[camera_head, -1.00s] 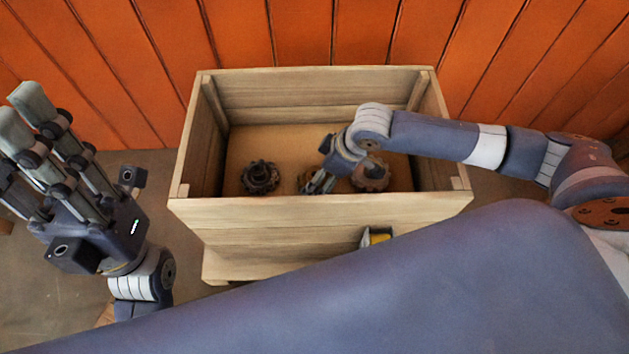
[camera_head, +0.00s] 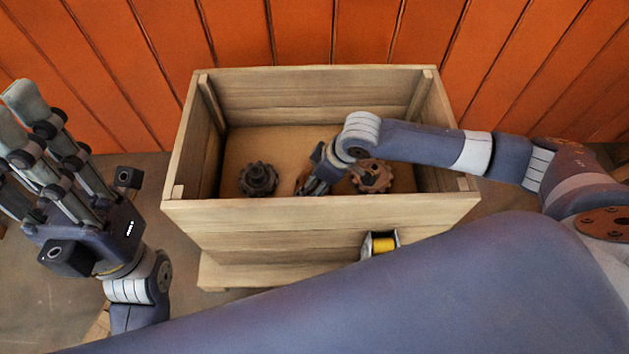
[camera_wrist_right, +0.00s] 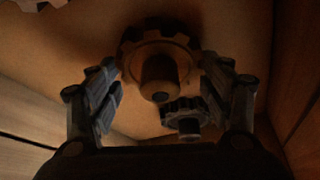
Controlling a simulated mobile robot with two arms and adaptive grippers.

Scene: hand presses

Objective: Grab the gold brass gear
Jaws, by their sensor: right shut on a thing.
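The brass gear (camera_wrist_right: 160,52), brownish gold and toothed with a round hub, sits between the two fingers of my right gripper (camera_wrist_right: 162,68) in the right wrist view, which touch its sides. In the head view my right gripper (camera_head: 312,183) reaches down into the wooden box and hides most of this gear; only a brown-gold edge (camera_head: 300,182) shows at its left. The gear is low in the box; I cannot tell whether it touches the floor. My left gripper (camera_head: 45,150) is open and empty, outside the box on the left, fingers pointing up.
The wooden box (camera_head: 320,212) has high walls around the gears. A dark gear (camera_head: 258,180) lies left of my right gripper, and a coppery gear (camera_head: 374,177) lies right of it. A yellow spool-like thing (camera_head: 383,245) is at the box front. An orange plank wall (camera_head: 300,30) stands behind.

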